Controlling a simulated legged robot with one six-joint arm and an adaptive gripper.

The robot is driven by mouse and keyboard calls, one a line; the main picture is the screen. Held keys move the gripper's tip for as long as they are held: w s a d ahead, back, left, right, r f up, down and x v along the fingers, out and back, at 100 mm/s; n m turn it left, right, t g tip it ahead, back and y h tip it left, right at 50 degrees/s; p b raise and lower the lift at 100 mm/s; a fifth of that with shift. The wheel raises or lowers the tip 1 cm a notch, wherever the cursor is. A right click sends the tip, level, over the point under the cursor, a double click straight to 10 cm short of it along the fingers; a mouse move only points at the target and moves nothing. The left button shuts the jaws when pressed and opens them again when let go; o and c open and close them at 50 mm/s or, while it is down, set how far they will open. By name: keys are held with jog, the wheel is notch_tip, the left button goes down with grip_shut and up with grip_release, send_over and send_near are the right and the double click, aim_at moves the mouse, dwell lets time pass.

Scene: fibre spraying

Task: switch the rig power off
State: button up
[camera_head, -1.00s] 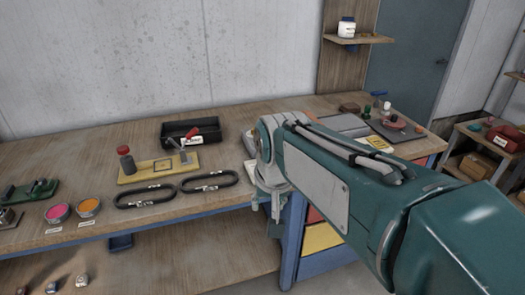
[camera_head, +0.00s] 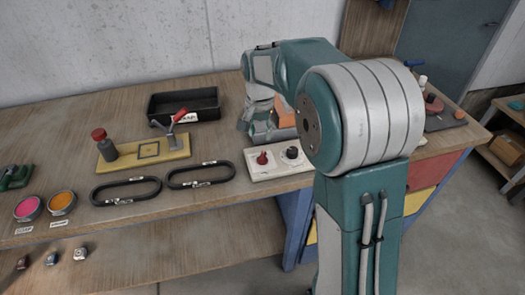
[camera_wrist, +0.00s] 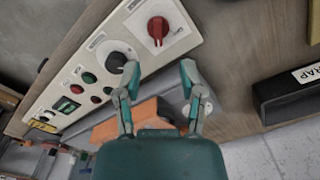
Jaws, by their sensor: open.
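A pale control panel (camera_head: 270,172) lies on the bench, partly hidden behind my arm in the head view. It carries a red knob (camera_head: 262,158) and a black knob (camera_head: 292,153). In the wrist view the panel (camera_wrist: 140,22) shows the red knob (camera_wrist: 158,27), the black dial (camera_wrist: 117,62), several small red and green buttons and a dark green rectangular switch (camera_wrist: 68,105) near a yellow label. The labels are too small to read. My gripper (camera_wrist: 159,69) is open and empty. Its fingers appear beside the panel's dial end; contact cannot be told. It also shows in the head view (camera_head: 258,130).
Two black oval rings (camera_head: 126,190) lie left of the panel. An orange block (camera_wrist: 125,120) lies under my fingers in the wrist view.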

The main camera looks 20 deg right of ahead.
aim_at(261, 156)
jog(key=f, duration=0.8)
jog(key=shift+d+f, duration=0.3)
jog(key=shift+f, duration=0.05)
jog(key=shift+a+f, duration=0.1)
jog(key=shift+f, duration=0.25)
jog(key=shift+a, duration=0.15)
jog(key=c, duration=0.7)
grip_shut()
